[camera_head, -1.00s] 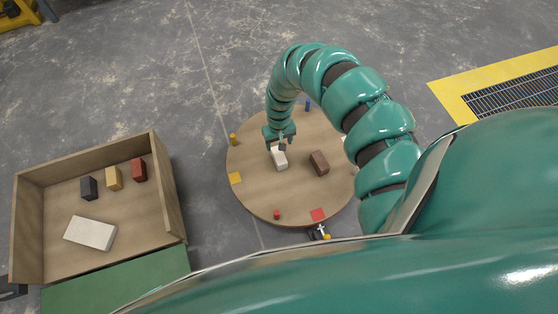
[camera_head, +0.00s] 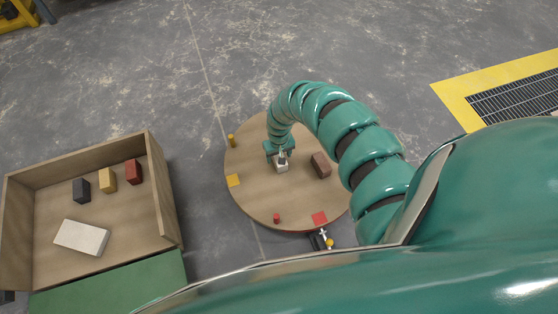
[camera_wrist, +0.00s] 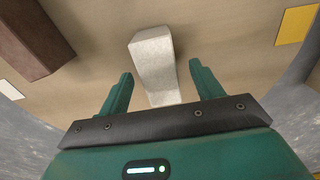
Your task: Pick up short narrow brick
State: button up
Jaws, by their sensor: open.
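A small white brick (camera_head: 282,168) lies on the round wooden table (camera_head: 255,201), below my gripper (camera_head: 280,153), which partly covers it in the head view. In the wrist view the white brick (camera_wrist: 152,55) stretches away from the gap between the two green fingers of my gripper (camera_wrist: 161,70). The fingers are apart, with a visible gap on each side of the brick's near part. A wider brown brick (camera_head: 321,165) lies to the right of the white one; it also shows in the wrist view (camera_wrist: 35,35) at upper left.
The table also bears a yellow peg (camera_head: 231,140), a red peg (camera_head: 276,218), a yellow square (camera_head: 233,180) and a red square (camera_head: 319,218). A wooden box (camera_head: 95,165) at left holds black, yellow and red bricks and a large white slab (camera_head: 81,237).

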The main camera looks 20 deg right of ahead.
notch_tip(320, 180, down, 4)
jog(key=shift+w+r+b, duration=0.15)
jog(key=shift+r+b, duration=0.1)
jog(key=shift+b, duration=0.35)
jog(key=c, duration=1.4)
jog(key=shift+o, duration=0.2)
jog(key=shift+r, duration=0.1)
